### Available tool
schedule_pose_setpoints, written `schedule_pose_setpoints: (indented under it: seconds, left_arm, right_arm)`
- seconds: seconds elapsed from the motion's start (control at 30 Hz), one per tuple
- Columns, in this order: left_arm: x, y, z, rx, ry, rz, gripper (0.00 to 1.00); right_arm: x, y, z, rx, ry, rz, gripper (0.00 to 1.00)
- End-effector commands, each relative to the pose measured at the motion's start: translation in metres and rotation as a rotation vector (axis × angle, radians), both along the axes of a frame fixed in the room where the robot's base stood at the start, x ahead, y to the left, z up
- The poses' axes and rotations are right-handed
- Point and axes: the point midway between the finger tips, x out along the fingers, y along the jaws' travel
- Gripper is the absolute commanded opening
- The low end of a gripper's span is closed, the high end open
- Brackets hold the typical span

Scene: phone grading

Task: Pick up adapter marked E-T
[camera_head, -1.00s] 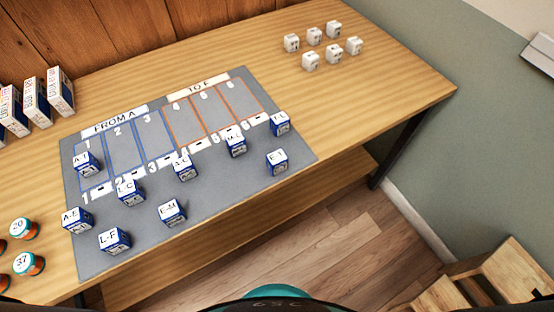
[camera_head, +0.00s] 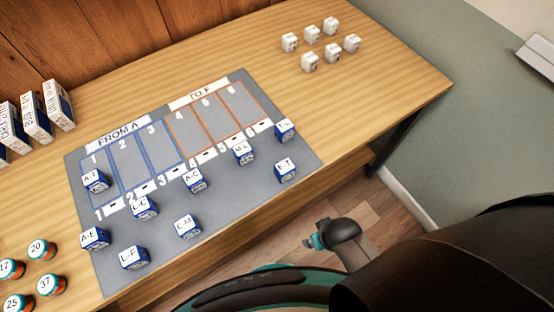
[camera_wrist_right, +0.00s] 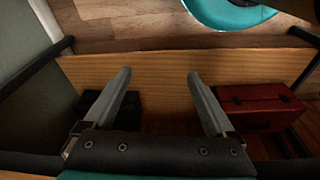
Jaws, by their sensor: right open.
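The adapter marked E-T (camera_head: 285,170) is a small blue-and-white cube on the right part of the grey mat (camera_head: 255,180), near the table's front edge. Other similar marked cubes stand on the mat, including A-C (camera_head: 195,180), E-M (camera_head: 187,226), L-F (camera_head: 134,258) and A-E (camera_head: 95,238). My right gripper shows in the right wrist view (camera_wrist_right: 160,95), open and empty, with no adapter between its fingers. In the head view my right arm is at the lower right, below the table's front edge, apart from E-T. My left gripper is not in view.
Several small white cubes (camera_head: 311,62) stand at the table's back right. Round numbered jars (camera_head: 50,285) are at the left front, and upright boxes (camera_head: 37,118) at the left back. A red case (camera_wrist_right: 260,107) lies below in the right wrist view.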

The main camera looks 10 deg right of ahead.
Motion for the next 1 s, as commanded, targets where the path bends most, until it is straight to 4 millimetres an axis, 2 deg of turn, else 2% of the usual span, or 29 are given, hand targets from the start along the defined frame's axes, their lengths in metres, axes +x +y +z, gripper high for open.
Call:
schedule_pose_setpoints:
  seconds: [0.03, 0.17, 0.33, 0.43, 0.5, 0.6, 0.73, 0.87, 1.0]
  left_arm:
    - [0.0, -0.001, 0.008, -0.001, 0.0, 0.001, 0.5]
    - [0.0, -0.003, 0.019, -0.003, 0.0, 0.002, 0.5]
    - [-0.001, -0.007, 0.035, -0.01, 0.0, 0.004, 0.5]
    - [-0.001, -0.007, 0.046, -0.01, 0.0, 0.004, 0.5]
    - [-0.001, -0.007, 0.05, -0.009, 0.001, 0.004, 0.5]
    - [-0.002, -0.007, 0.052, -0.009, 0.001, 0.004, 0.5]
    - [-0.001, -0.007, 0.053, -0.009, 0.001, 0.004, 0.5]
    - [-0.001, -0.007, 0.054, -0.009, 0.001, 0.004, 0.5]
    - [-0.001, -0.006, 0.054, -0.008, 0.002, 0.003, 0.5]
  right_arm:
    - [0.01, 0.002, 0.026, 0.003, -0.016, 0.002, 0.9]
    - [0.029, 0.007, 0.082, 0.008, -0.044, 0.023, 0.9]
    - [0.054, 0.022, 0.167, 0.02, -0.095, 0.137, 0.9]
    - [0.073, 0.046, 0.229, 0.03, -0.155, 0.352, 0.9]
    - [0.085, 0.07, 0.261, 0.025, -0.198, 0.593, 0.9]
    - [0.095, 0.098, 0.285, -0.001, -0.248, 0.926, 0.9]
    - [0.104, 0.125, 0.301, -0.063, -0.3, 1.351, 0.9]
    - [0.11, 0.139, 0.306, -0.144, -0.322, 1.763, 0.9]
    - [0.118, 0.139, 0.306, -0.236, -0.309, 2.18, 0.9]
